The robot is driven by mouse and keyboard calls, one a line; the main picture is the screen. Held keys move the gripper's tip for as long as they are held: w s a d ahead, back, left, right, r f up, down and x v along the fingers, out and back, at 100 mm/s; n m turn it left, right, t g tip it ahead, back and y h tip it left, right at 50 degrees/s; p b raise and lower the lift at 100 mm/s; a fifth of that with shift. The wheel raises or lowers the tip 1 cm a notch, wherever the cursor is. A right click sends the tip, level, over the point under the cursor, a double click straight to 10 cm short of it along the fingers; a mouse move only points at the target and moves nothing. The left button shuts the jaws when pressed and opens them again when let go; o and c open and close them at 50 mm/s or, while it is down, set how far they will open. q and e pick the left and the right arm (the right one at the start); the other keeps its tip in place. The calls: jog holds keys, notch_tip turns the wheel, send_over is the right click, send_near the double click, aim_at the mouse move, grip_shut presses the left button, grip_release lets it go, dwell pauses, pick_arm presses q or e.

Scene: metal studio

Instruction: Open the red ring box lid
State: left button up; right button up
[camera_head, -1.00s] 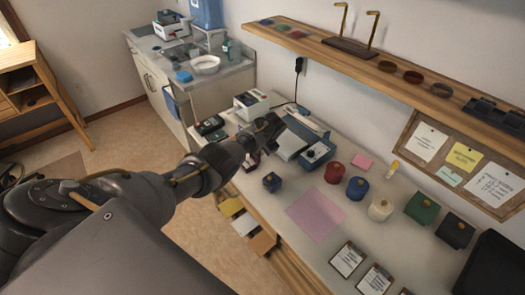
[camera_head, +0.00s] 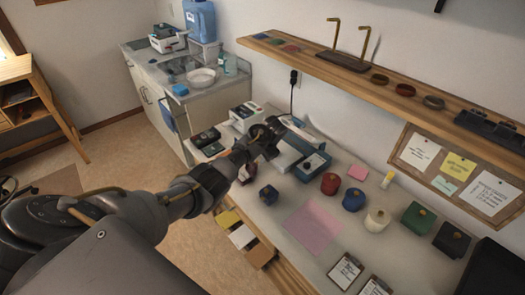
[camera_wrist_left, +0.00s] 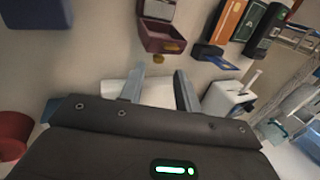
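The dark red ring box (camera_wrist_left: 163,38) shows at the top of the left wrist view. Its lid (camera_wrist_left: 157,9) stands open, tilted up from the base, and a gold clasp shows on its near edge. In the head view the red box (camera_head: 243,176) is mostly hidden behind my left gripper (camera_head: 274,138), which is over the back left of the table. In the wrist view, the two fingers of the left gripper (camera_wrist_left: 160,88) are apart, with nothing between them. They point toward the box without visibly touching it. My right gripper is not in view.
A small dark blue box (camera_head: 268,195) sits nearby on the table. Red (camera_head: 330,183), blue (camera_head: 353,199) and cream (camera_head: 377,220) round containers stand to the right. A pink sheet (camera_head: 312,228) lies in front. A blue-grey case (camera_head: 312,166) is close beyond the gripper.

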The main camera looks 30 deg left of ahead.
pick_arm(q)
jog(key=shift+v, duration=2.25)
jog(key=shift+c, duration=0.4)
jog(key=w+b, duration=0.2)
jog(key=b, duration=0.1)
jog(key=shift+r+t, duration=0.3)
jog(key=c, duration=0.5)
jog(key=shift+n+h, duration=0.8)
jog(key=shift+n, duration=0.1)
jog(key=w+b, duration=0.2)
jog(key=b, duration=0.1)
jog(key=w+a+r+b, duration=0.1)
jog(key=b, duration=0.2)
jog(key=shift+w+a+r, duration=0.15)
jog(key=shift+w+a, duration=0.05)
jog(key=shift+w, duration=0.15)
grip_shut()
jog(key=shift+s+a+f+m+g+h+b, duration=0.15)
jog(key=shift+f+m+h+b, duration=0.1)
jog(key=shift+m+h+b, duration=0.25)
jog(key=shift+w+a+f+m+g+h+b, duration=0.1)
jog(key=shift+f+m+h+b, duration=0.2)
jog(key=shift+h, duration=0.35)
jog(key=shift+s+a+f+m+g+h+b, duration=0.1)
jog(key=shift+f+m+g+h+b, duration=0.05)
jog(key=shift+m+h+b, duration=0.4)
